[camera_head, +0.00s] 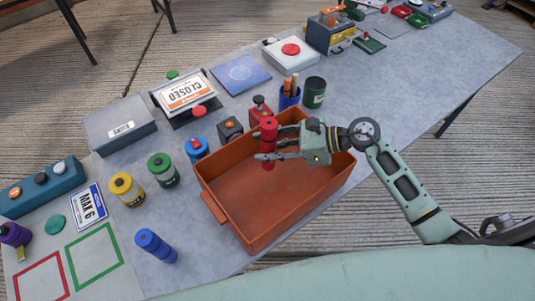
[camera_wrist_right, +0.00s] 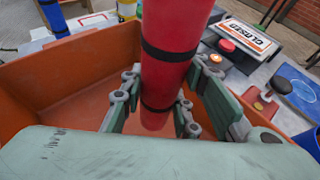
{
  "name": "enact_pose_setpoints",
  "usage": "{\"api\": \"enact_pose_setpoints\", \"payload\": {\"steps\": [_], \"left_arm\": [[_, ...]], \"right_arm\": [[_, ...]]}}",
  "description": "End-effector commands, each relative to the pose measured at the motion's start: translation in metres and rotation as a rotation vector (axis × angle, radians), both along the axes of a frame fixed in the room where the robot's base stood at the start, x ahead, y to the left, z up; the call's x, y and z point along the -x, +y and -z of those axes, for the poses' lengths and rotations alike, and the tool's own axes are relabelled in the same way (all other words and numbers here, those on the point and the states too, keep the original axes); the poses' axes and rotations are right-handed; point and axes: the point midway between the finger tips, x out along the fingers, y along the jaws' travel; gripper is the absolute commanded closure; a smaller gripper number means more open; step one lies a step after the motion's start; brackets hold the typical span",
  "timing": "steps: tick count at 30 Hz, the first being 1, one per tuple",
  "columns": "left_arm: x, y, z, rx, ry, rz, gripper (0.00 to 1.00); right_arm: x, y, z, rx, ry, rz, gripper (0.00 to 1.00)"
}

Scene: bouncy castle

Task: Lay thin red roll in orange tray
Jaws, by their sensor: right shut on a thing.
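The thin red roll (camera_head: 268,131) stands upright in my right gripper (camera_head: 268,146), over the far part of the orange tray. The right gripper is shut on it. In the right wrist view the red roll (camera_wrist_right: 172,60), with dark bands, sits between the fingers (camera_wrist_right: 160,110). The orange tray (camera_head: 232,222) is a deep, empty-looking box with a handle on its left side. It also shows in the right wrist view (camera_wrist_right: 40,85). Whether the roll's lower end touches the tray floor I cannot tell. My left gripper is not in view.
A blue roll (camera_head: 154,245) stands left of the tray. Yellow (camera_head: 126,190), green (camera_head: 162,170) and blue (camera_head: 197,148) cans stand along its left and far side.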

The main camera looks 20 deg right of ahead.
Motion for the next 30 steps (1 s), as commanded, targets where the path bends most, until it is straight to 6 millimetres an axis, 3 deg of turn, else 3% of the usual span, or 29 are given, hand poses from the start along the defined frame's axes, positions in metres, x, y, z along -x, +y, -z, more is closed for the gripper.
{"api": "enact_pose_setpoints", "payload": {"steps": [4,11,30], "left_arm": [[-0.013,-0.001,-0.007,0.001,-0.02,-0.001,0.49],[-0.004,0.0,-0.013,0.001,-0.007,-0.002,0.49],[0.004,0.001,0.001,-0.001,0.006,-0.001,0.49]], "right_arm": [[-0.001,0.001,0.012,-0.003,0.004,0.001,1.0],[-0.002,0.0,0.039,-0.001,0.0,0.001,1.0],[-0.001,0.0,0.051,0.002,-0.001,-0.001,1.0]]}}
